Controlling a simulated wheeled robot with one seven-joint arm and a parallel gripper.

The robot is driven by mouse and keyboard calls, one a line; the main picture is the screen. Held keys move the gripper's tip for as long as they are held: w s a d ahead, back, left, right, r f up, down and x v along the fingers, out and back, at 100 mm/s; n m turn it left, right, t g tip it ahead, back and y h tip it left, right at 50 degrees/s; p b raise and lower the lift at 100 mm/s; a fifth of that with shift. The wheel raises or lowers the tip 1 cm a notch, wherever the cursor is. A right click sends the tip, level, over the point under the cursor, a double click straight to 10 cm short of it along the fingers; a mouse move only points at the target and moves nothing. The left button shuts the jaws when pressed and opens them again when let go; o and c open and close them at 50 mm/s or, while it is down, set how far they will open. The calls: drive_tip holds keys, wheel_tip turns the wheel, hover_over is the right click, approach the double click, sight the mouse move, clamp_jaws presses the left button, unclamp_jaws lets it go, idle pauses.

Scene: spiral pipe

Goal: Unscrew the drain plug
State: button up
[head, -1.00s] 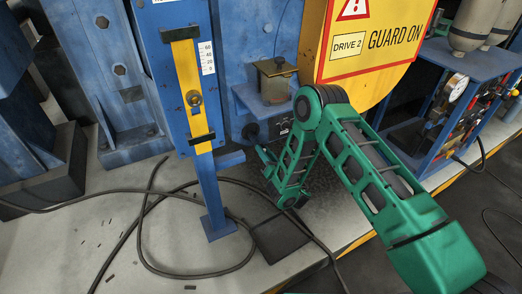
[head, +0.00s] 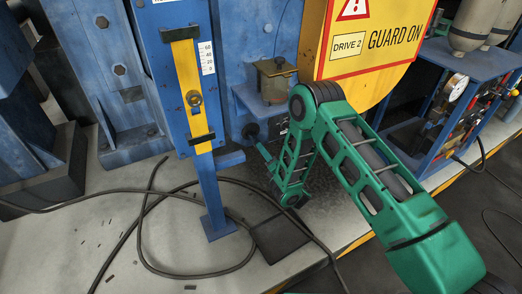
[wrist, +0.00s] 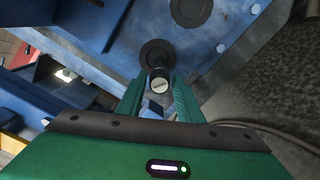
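The drain plug (wrist: 159,82) is a short dark cylinder with a pale, lettered end face. It stands out from a round black flange (wrist: 157,54) on the blue machine. In the wrist view my gripper (wrist: 159,90) has its two green fingers apart, one on each side of the plug's end. I cannot tell whether either finger touches it. In the head view the plug shows as a dark knob (head: 250,131) low on the blue housing, and my gripper (head: 261,147) is at its lower right. The gripper's far side is hidden there.
A blue post with a yellow strip (head: 190,85) stands left of the plug. A yellow guard (head: 370,40) hangs to the upper right. A brass-coloured pot (head: 277,80) sits above. Black cables (head: 150,215) and a dark flat plate (head: 280,240) lie on the grey floor.

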drive_tip(key=m, duration=2.3)
drive_tip(key=shift+s+f+m, duration=0.1)
drive_tip(key=shift+f+m, duration=0.15)
drive_tip(key=shift+m, duration=0.05)
clamp_jaws()
drive_tip(key=n, duration=1)
drive_tip(key=r+n, duration=0.1)
drive_tip(key=n, duration=1.9)
drive_tip(key=shift+a+r, duration=0.1)
drive_tip(key=shift+r, duration=0.1)
